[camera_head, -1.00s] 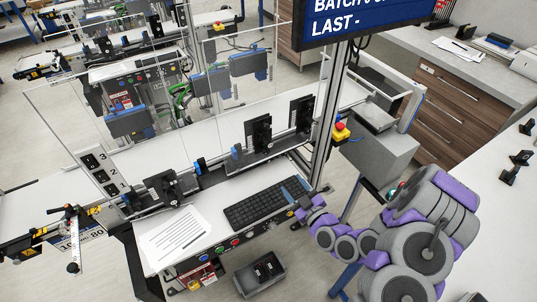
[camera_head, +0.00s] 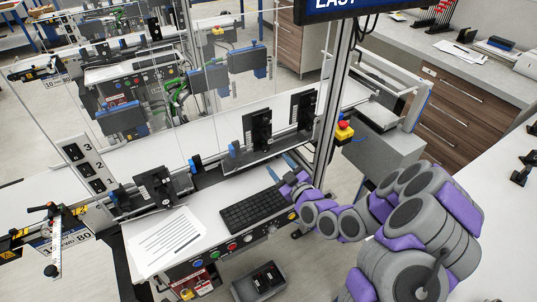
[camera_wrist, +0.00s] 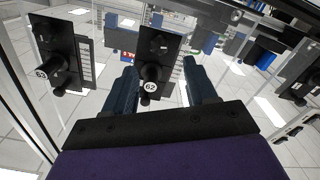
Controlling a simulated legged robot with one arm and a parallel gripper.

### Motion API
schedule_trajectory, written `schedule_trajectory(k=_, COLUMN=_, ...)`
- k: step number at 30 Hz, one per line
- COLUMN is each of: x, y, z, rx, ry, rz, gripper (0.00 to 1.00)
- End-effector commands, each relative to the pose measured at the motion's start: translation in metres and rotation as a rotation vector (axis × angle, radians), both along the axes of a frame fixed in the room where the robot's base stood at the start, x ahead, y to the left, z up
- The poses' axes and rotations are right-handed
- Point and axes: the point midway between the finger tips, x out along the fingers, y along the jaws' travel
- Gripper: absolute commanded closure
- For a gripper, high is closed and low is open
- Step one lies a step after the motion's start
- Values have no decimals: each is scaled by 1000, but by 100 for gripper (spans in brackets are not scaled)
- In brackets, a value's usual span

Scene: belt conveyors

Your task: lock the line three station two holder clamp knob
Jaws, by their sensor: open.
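Black holder clamps stand along the line. In the head view I see one at left (camera_head: 154,189), one in the middle (camera_head: 257,129) and one at right (camera_head: 303,108). In the wrist view, a black holder (camera_wrist: 157,50) with a round knob marked 62 (camera_wrist: 150,87) shows between my fingers. The holder at left has a knob marked 63 (camera_wrist: 42,74). My gripper (camera_head: 281,167) is open and empty, above the back of the keyboard, pointing toward the line. The wrist view shows its two dark blue fingers (camera_wrist: 160,88) apart, one on each side of knob 62. I see no contact.
A black keyboard (camera_head: 252,209) and a printed sheet (camera_head: 166,241) lie on the desk in front of the line. An upright metal post (camera_head: 328,130) and a yellow box with a red button (camera_head: 344,131) are close to my arm. A clear panel stands behind the holders.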

Motion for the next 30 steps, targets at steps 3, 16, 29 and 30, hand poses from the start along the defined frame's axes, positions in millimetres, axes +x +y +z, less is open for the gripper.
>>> schedule_trajectory(k=3, x=12, y=10, z=0, rx=1, ry=-4, rz=1, gripper=44)
schedule_trajectory(k=16, x=52, y=36, z=0, rx=-1, ry=-4, rz=0, gripper=44)
schedule_trajectory(k=29, x=63, y=43, z=0, rx=1, ry=0, rz=-1, gripper=44)
schedule_trajectory(k=30, x=63, y=43, z=0, rx=1, ry=0, rz=-1, gripper=44)
